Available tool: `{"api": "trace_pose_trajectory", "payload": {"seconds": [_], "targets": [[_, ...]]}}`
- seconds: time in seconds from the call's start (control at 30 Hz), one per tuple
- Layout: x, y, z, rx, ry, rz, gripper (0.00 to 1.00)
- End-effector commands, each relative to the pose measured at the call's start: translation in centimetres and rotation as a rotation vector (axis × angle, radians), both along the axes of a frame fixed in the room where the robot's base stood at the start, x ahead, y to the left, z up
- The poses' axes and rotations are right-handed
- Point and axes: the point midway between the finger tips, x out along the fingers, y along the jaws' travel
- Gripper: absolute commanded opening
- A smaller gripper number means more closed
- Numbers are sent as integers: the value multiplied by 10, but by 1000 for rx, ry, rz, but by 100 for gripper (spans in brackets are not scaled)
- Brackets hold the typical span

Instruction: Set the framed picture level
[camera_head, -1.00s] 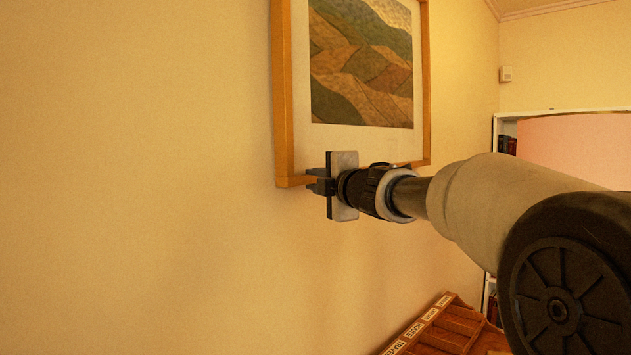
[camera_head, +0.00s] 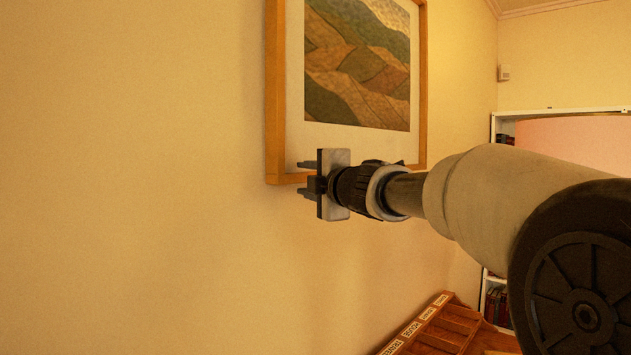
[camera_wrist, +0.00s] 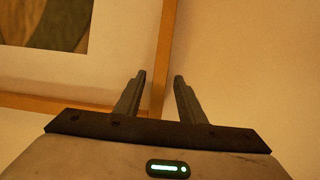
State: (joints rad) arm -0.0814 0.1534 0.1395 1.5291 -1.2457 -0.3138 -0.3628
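The framed picture (camera_head: 358,70) hangs on the yellow wall in the head view, a patchwork landscape with a pale mat. Its wooden frame (camera_head: 275,95) has its left side close to upright in the head view. My gripper (camera_head: 303,179) is at the frame's lower left corner, fingers spread apart. In the wrist view, the frame's corner (camera_wrist: 155,108) shows between the open fingers of my gripper (camera_wrist: 160,77), with the side rail passing through the gap. I cannot tell whether a finger touches the frame. The top of the picture is out of view.
A wooden rack (camera_head: 445,327) with labels stands low at the bottom. A white bookshelf (camera_head: 500,125) and a large pink shade (camera_head: 575,145) are at the right, partly behind my arm. A small white box (camera_head: 504,73) is on the far wall. The wall left of the picture is bare.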

Motion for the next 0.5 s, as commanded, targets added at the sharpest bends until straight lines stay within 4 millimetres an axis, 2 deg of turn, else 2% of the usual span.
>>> {"api": "trace_pose_trajectory", "payload": {"seconds": [0.17,0.5], "targets": [[-18,-11,1,0,-4,-3,36],[-90,-52,2,0,-4,-3,36]]}}
